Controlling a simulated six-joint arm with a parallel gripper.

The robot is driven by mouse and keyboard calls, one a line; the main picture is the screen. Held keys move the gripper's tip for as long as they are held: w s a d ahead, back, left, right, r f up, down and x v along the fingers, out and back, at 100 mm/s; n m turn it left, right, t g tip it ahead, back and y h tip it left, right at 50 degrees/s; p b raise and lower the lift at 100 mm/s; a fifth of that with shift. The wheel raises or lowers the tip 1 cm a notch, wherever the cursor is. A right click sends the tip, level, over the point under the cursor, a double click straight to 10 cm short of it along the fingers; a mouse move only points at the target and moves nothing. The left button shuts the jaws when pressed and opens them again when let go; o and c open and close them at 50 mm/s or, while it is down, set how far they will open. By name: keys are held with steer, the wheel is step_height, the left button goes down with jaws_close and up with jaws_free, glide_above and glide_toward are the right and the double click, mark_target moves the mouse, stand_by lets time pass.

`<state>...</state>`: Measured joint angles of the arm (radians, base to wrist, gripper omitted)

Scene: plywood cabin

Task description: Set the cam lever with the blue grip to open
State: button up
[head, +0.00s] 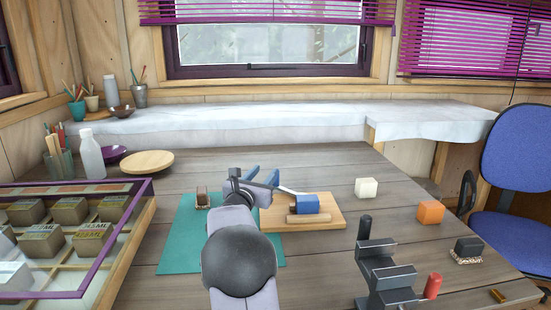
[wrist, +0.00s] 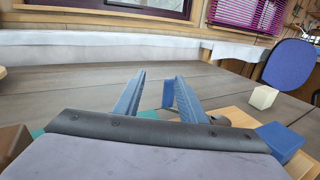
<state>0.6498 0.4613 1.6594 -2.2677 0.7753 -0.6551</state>
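A blue block (head: 306,204) sits on a light wooden board (head: 338,216), with a wooden cylinder (head: 307,218) in front of it. A pale metal lever (head: 291,191) runs from the block toward the left, to what looks like an upright blue grip (head: 276,178). My gripper (head: 262,178) is at that end of the lever. In the wrist view my gripper (wrist: 158,80) is open. The blue grip (wrist: 168,95) shows between the fingers, nearer the right one; I cannot tell whether they touch. The blue block (wrist: 280,141) is at the lower right there.
A green mat (head: 178,242) lies under my arm, with a small brown block (head: 202,197) on it. A white cube (head: 366,187), an orange cube (head: 431,211) and a dark stepped fixture (head: 385,275) stand to the right. A framed case (head: 135,245) of blocks is at left.

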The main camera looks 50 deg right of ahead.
mark_target(276, 185)
steer(key=g+p, duration=0.1)
steer(key=p, duration=0.1)
steer(key=m+p, duration=0.1)
steer(key=p, duration=0.2)
steer(key=shift+a+f+g+p, duration=0.15)
steer(key=shift+a+g+p, duration=0.05)
steer(key=shift+g+p, duration=0.2)
steer(key=p, duration=0.2)
steer(key=f+g+p, duration=0.1)
steer(key=p, duration=0.1)
steer(key=shift+s+a+f+h, duration=0.1)
steer(key=shift+s+a+h, duration=0.2)
steer(key=shift+s+a, duration=0.05)
steer(key=shift+s+a+f+m+g+p, duration=0.2)
steer(key=shift+s+f+m+g+p, duration=0.1)
steer(key=shift+f+p, duration=0.2)
steer(key=shift+d, duration=0.1)
steer(key=shift+w+d+p, duration=0.15)
steer(key=shift+w+d, duration=0.05)
steer(key=shift+d, duration=1)
steer(key=shift+w+d+p, duration=0.2)
steer(key=shift+d, duration=0.95)
steer(key=shift+w+d+p, duration=0.15)
steer(key=shift+w+d, duration=0.05)
steer(key=shift+d, duration=1)
jaws_close()
